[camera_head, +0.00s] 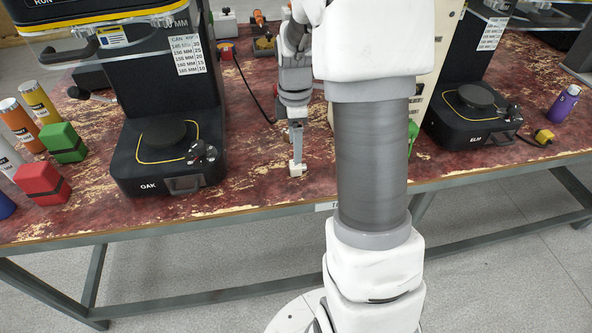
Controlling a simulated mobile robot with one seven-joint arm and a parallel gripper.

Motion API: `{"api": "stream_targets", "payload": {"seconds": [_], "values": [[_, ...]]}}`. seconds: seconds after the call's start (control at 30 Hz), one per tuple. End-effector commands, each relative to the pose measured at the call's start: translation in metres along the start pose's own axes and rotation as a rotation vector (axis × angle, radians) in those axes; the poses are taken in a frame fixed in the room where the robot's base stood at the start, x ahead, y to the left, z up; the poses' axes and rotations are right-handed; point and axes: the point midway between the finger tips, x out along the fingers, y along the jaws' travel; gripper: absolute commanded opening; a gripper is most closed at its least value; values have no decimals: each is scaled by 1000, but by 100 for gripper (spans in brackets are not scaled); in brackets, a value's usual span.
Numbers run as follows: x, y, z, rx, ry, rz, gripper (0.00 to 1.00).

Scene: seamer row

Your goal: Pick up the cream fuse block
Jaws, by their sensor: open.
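My gripper (296,160) points down over the red worn bench, between the OAK machine and my own arm column. I see it nearly edge-on, and its jaws are open. A small pale, cream-white block shape shows right at the fingertips, at bench height. I cannot tell whether it is the cream fuse block or part of the fingertips. No other cream fuse block shows clearly. My arm hides part of the bench to the right of the gripper.
Red (41,183) and green (63,143) blocks and several cans stand at far left. A purple bottle (563,104) is at right. A black cable runs behind the gripper.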

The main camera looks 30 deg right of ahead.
Motion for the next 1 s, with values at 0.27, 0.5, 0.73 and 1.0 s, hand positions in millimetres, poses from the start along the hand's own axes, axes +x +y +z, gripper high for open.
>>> {"api": "stream_targets", "payload": {"seconds": [0.27, 0.5, 0.73, 1.0], "values": [[30, -4, -2, -1, 0, -2, 78], [54, -5, -2, 1, 0, -1, 78], [52, -5, -2, 0, 0, 0, 68], [52, -5, -2, 0, 0, 0, 20]]}}
